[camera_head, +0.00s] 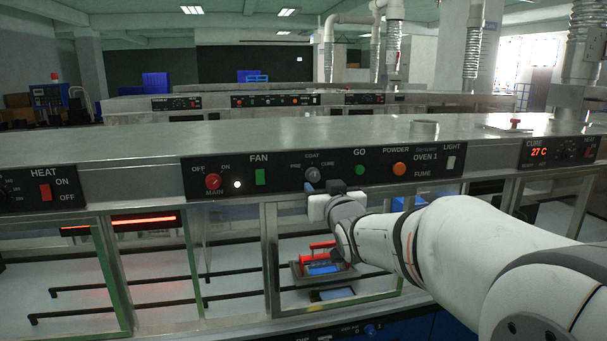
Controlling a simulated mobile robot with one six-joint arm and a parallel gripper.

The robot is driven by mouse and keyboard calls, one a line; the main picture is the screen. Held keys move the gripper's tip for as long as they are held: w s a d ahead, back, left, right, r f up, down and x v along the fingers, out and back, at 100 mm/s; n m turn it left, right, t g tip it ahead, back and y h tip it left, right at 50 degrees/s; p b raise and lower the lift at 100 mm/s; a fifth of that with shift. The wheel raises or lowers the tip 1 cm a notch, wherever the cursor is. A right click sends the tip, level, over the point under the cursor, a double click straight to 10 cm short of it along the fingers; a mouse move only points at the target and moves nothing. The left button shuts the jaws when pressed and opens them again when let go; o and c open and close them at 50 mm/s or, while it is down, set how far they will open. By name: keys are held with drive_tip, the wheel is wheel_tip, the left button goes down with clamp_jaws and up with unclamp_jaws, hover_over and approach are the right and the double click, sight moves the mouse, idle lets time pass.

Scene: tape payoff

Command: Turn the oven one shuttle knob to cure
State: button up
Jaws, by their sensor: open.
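The shuttle knob (312,174) is a grey-blue dial on the black OVEN 1 panel (230,200), with the labels PRE, COAT and CURE around it. I cannot make out clearly which label its pointer faces. My gripper (312,190) is right below and in front of the knob, at the panel's lower edge. Its white body partly hides its fingers, which look dark and small. It is open, and I cannot tell whether the fingers touch the knob or stand around it.
A red main knob (213,181), a green fan switch (260,177), a green GO button (360,170) and an orange POWDER button (399,169) share the panel. Below, behind glass, a tray (294,272) holds a red-handled item (318,252). A heat panel (38,189) is at left.

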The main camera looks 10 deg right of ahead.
sight(315, 178)
drive_tip(key=w, duration=0.2)
drive_tip(key=w+p, duration=0.1)
drive_tip(key=w, duration=0.1)
drive_tip(key=w+p, duration=0.1)
drive_tip(key=w, duration=0.2)
drive_tip(key=shift+w+a, duration=0.1)
drive_tip(key=shift+a, duration=0.3)
drive_tip(key=c, duration=0.9)
